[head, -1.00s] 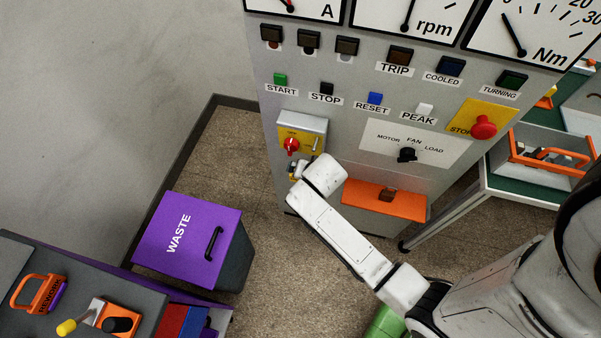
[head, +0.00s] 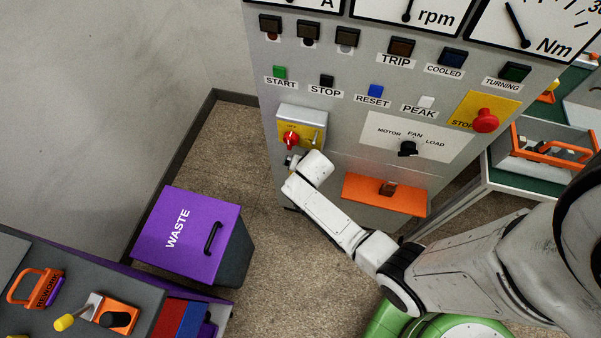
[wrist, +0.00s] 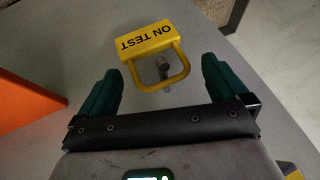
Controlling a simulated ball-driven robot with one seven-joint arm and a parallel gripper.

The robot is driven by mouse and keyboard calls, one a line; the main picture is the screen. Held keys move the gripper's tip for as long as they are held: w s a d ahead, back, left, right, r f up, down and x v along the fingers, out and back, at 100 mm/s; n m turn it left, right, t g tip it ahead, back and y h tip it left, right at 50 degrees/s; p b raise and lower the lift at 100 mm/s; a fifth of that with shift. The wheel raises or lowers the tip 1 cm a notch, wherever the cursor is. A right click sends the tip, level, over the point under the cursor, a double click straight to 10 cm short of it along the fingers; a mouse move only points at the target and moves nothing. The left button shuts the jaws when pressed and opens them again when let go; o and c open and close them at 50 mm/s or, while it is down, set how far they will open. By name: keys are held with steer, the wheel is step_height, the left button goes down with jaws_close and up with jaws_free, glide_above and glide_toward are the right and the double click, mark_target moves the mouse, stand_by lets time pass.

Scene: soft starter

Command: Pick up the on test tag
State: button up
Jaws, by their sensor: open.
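The ON TEST tag (wrist: 148,40) is a yellow block with black lettering and a yellow loop handle, upside down in the wrist view. Its loop is around a small metal peg (wrist: 163,66) on the grey panel. My gripper (wrist: 160,76) is open, with one dark green finger on each side of the loop. Nothing is held, and the fingers look apart from the tag. In the head view my wrist (head: 316,168) is at the panel's lower left, below the red rotary switch (head: 291,139). I cannot make out the tag there.
An orange shelf (head: 385,195) juts from the panel right of my wrist; its side shows in the wrist view (wrist: 22,102). A purple-lidded WASTE bin (head: 187,236) stands at left. A dark bench (head: 150,290) is at lower left. Floor between bin and panel is clear.

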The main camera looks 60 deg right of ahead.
steer(key=shift+w+d+f, duration=0.1)
steer(key=shift+f, duration=0.1)
steer(key=c, duration=1.3)
steer(key=shift+o, duration=0.2)
